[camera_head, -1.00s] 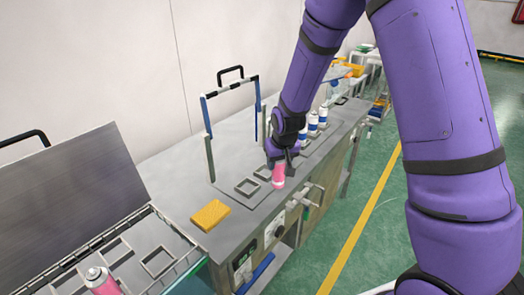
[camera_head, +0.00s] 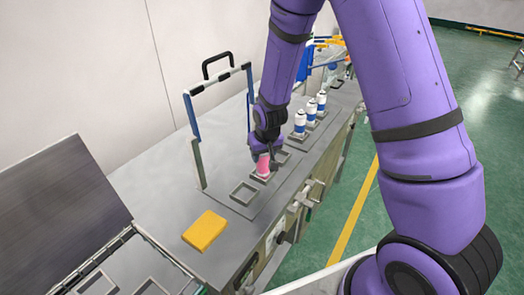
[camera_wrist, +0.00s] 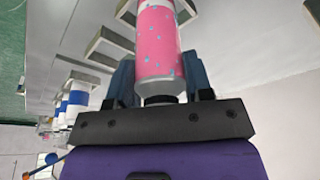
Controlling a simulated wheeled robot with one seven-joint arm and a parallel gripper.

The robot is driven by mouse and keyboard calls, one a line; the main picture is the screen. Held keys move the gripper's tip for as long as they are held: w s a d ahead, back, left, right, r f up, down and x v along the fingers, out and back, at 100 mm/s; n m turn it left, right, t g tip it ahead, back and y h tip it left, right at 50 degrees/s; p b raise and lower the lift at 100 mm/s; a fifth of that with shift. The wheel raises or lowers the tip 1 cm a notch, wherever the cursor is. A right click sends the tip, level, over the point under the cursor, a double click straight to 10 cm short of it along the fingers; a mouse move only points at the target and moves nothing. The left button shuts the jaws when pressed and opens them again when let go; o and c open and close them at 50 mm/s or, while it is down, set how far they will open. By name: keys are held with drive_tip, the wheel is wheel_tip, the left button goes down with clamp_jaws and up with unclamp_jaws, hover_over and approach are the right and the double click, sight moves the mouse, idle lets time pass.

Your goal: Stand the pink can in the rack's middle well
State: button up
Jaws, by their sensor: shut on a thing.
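The pink can (camera_head: 263,165) is held by my gripper (camera_head: 264,152) in the head view. It looks about upright, with its lower end at the middle square well (camera_head: 259,180) of the rack; I cannot tell whether it rests in it or hangs just above. The near well (camera_head: 244,193) is empty. The far well (camera_head: 282,157) is partly hidden by my gripper. In the wrist view the pink can (camera_wrist: 160,45) with blue-green specks stands between the two dark fingers (camera_wrist: 160,85), which are shut on it.
Several white-and-blue cans (camera_head: 300,122) stand farther along the bench. A black-handled frame (camera_head: 190,110) rises behind the wells. A yellow block (camera_head: 204,231) lies nearer, beside a grey open lid (camera_head: 60,215). Bare bench lies between the block and the near well.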

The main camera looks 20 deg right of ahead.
drive_tip(key=shift+f, duration=0.15)
drive_tip(key=o, duration=1.2)
drive_tip(key=shift+o, duration=0.2)
drive_tip(key=s+d+r, duration=0.2)
drive_tip(key=s+r, duration=0.3)
drive_tip(key=r, duration=0.4)
drive_tip(key=s+d+r+t, duration=0.1)
drive_tip(key=s+r, duration=0.3)
drive_tip(key=r, duration=0.6)
drive_tip(key=s+d+r, duration=0.2)
drive_tip(key=s+r, duration=0.3)
drive_tip(key=r, duration=0.4)
drive_tip(key=s+d+r, duration=0.1)
drive_tip(key=s+r, duration=0.2)
drive_tip(key=s, duration=0.4)
drive_tip(key=s+d+r+t, duration=0.1)
drive_tip(key=s+r, duration=0.2)
drive_tip(key=s, duration=0.5)
drive_tip(key=shift+s+r, duration=0.25)
drive_tip(key=shift+r, duration=0.05)
